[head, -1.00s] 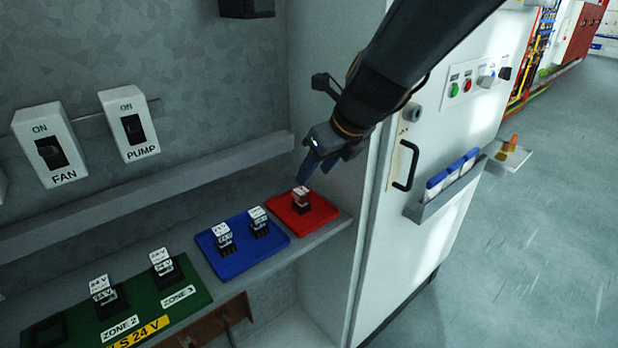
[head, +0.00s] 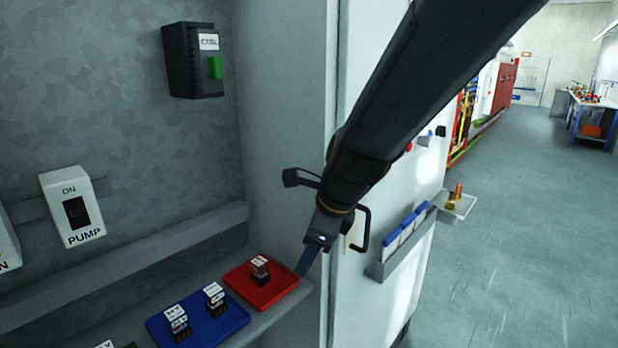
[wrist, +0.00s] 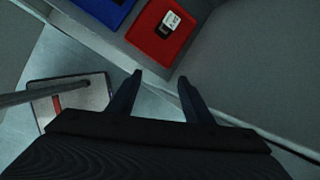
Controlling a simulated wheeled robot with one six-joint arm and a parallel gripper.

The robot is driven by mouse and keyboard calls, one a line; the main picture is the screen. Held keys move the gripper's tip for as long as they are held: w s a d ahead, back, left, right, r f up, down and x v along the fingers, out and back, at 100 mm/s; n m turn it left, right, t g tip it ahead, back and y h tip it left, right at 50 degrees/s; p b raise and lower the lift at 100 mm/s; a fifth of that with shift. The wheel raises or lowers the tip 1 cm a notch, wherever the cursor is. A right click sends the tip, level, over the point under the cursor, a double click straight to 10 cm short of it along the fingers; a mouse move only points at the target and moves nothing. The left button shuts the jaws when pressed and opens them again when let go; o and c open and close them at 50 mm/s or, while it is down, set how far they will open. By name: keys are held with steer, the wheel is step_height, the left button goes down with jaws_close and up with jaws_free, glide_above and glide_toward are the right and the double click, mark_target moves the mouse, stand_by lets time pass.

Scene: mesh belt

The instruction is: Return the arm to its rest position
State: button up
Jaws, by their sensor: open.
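My gripper (head: 308,262) hangs from the dark arm at the right end of the cabinet shelf, just right of the red tray (head: 284,286). In the wrist view its two dark fingers (wrist: 160,88) are spread apart with nothing between them. The red tray also shows beyond the fingertips (wrist: 172,56). One small block with a white label (head: 260,268) stands on the red tray, apart from the fingers. The lower part of the fingers is partly hard to make out in the head view.
The blue tray (head: 232,318) with two labelled blocks lies left of the red one. The cabinet door (head: 347,300) stands close on the right, with a black handle (head: 363,232) and a blue-topped rack (head: 380,269). Open floor (head: 510,250) lies farther right.

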steer(key=s+d+f+n+h, duration=0.1)
steer(key=s+d+f+n, duration=0.2)
steer(key=d+n, duration=0.3)
steer(key=s+d+f+n+g+h+b, duration=0.1)
steer(key=s+d+f+n, duration=0.2)
steer(key=d+n, duration=0.4)
steer(key=s+d+f+n+g+h+b, duration=0.1)
steer(key=s+d+f+n, duration=0.2)
steer(key=s+d+n, duration=0.2)
steer(key=d+n, duration=0.2)
steer(key=shift+d+f+n+h, duration=0.25)
steer(key=shift+f+n+h, duration=0.05)
steer(key=shift+f, duration=0.1)
steer(key=shift+w, duration=0.1)
steer(key=c, duration=0.3)
steer(key=shift+a, duration=0.15)
steer(key=shift+c, duration=0.4)
